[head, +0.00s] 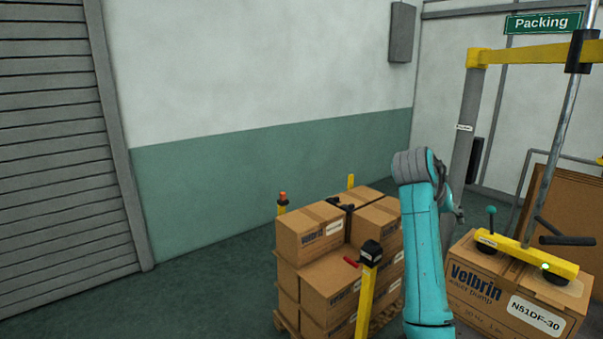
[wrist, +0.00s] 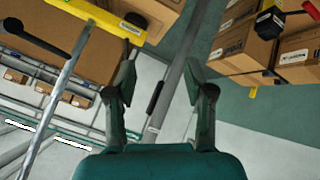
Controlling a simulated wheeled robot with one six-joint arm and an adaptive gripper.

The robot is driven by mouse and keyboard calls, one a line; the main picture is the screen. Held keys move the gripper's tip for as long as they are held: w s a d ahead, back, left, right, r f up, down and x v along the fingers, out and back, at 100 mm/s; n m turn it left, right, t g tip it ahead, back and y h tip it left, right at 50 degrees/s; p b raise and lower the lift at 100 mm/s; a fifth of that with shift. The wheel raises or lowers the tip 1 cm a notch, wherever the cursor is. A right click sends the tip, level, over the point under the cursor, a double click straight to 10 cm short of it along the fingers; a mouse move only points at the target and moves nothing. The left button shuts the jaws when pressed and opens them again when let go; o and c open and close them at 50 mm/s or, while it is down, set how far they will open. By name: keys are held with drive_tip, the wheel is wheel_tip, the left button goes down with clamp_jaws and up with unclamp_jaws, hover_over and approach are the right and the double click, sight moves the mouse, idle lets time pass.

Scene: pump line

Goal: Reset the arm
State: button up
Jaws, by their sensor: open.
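My gripper (wrist: 159,75) is open and empty in the wrist view, its two dark green fingers apart with a grey post and the wall beyond them. In the head view my teal arm rises at the right of the middle, folded at its top; a small part of the gripper (head: 457,212) shows at its right side, mostly hidden by the arm.
A pallet of stacked cartons (head: 310,232) with yellow posts (head: 367,290) stands left of my arm. A large Velbrin carton (head: 490,294) under a yellow lifter bar (head: 525,255) stands close at right. The grey lifter column (head: 466,125) rises behind. Floor at left is clear.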

drive_tip(key=s+a+f+n+t+y, duration=0.1)
drive_tip(key=s+a+f+n, duration=0.1)
drive_tip(key=f, duration=1)
drive_tip(key=s+a+f+n+t, duration=0.1)
drive_tip(key=s+f+t, duration=0.15)
drive_tip(key=f, duration=1.05)
drive_tip(key=s+a+f+n+t+y, duration=0.1)
drive_tip(key=s+a+f, duration=0.2)
drive_tip(key=s+f, duration=0.55)
drive_tip(key=s+a+f+n+t+y, duration=0.1)
drive_tip(key=s+a+f+y, duration=0.15)
drive_tip(key=s+f, duration=0.6)
drive_tip(key=s+a+n+t+y, duration=0.1)
drive_tip(key=s+a, duration=0.2)
drive_tip(key=s, duration=0.8)
drive_tip(key=s+a+t+y, duration=0.1)
drive_tip(key=s+a, duration=0.2)
drive_tip(key=s, duration=0.9)
drive_tip(key=s+a+r+t, duration=0.1)
drive_tip(key=s+r, duration=0.6)
drive_tip(key=s, duration=0.2)
drive_tip(key=s+r+m+t+y, duration=0.1)
drive_tip(key=s+r, duration=0.5)
drive_tip(key=s, duration=0.3)
drive_tip(key=shift+s+a+r, duration=0.15)
drive_tip(key=shift+a+r, duration=0.25)
